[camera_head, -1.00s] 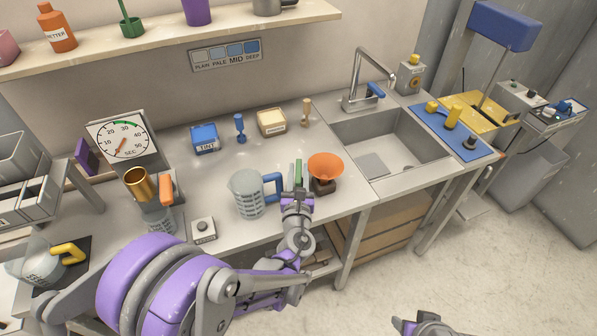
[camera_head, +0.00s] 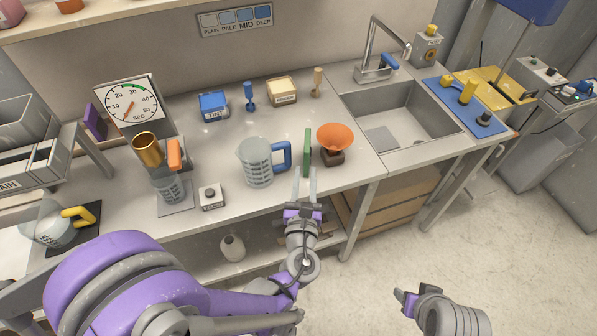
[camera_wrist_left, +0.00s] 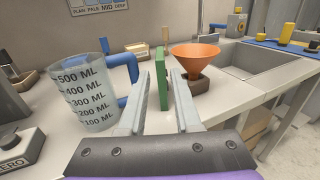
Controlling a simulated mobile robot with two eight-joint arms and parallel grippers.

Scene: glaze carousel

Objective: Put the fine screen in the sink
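No label marks a fine screen. A thin green upright panel (camera_head: 307,153), seen nearly edge-on, stands on the counter between the blue-handled jug and the orange funnel; it may be the screen. It also shows in the left wrist view (camera_wrist_left: 163,78). My right gripper (camera_head: 405,299) is low at right, over the floor.
The measuring jug (camera_head: 256,163) stands close left of the panel, and the orange funnel (camera_head: 335,137) on a dark base close right. A blue tint box (camera_head: 213,106) and a cream box (camera_head: 282,91) are behind. A tap (camera_head: 375,62) rises behind the sink.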

